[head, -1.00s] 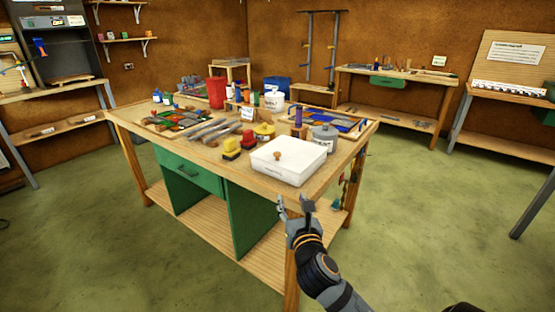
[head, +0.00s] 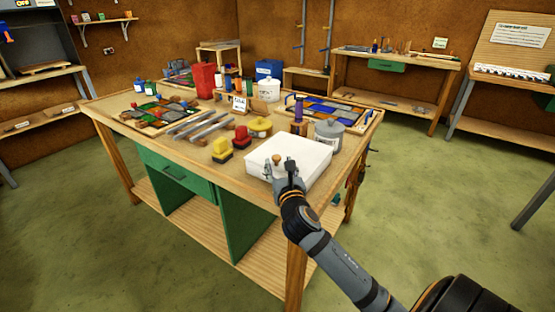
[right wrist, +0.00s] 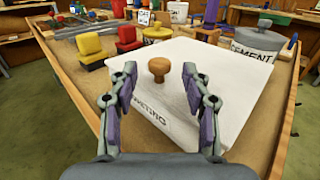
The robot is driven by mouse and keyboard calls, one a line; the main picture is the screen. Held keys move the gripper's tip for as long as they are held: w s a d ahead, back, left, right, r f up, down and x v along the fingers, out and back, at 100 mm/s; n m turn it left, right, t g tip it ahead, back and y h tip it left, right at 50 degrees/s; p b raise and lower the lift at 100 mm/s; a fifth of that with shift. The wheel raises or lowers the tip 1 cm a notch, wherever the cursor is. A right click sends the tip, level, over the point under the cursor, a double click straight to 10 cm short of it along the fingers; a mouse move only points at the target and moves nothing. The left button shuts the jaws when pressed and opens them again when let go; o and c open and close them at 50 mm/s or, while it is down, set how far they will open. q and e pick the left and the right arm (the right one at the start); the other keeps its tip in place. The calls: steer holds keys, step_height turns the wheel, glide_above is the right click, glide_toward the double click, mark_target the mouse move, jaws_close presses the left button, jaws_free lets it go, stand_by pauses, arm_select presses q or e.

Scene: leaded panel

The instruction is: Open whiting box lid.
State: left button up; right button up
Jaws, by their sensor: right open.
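The whiting box (head: 308,165) is a white box with a flat lid, near the front right corner of the wooden workbench. Its lid carries a round wooden knob (head: 277,160). The right wrist view shows the white lid (right wrist: 210,95), the knob (right wrist: 158,66) and a partly covered label (right wrist: 150,115) on the box front. My right gripper (head: 284,170) is open and empty at the near side of the box. In the right wrist view its fingers (right wrist: 158,85) stand apart, with the knob beyond and between their tips, not touched. My left gripper is not in view.
Yellow (head: 222,149) and red (head: 242,137) block-shaped items stand left of the box. A yellow tin (head: 260,127) is behind it, and a grey cement can (head: 328,135) is at its back right. Metal strips (head: 200,128) lie further left. The bench's front left top is clear.

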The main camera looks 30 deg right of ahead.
steer(key=shift+x, duration=1.15)
steer(key=shift+w, duration=0.2)
steer(key=shift+d, duration=0.1)
steer(key=shift+c, duration=1.1)
steer(key=c, duration=0.7)
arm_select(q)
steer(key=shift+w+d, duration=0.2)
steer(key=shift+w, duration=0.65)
arm_select(e)
jaws_close()
steer(key=shift+r, duration=0.1)
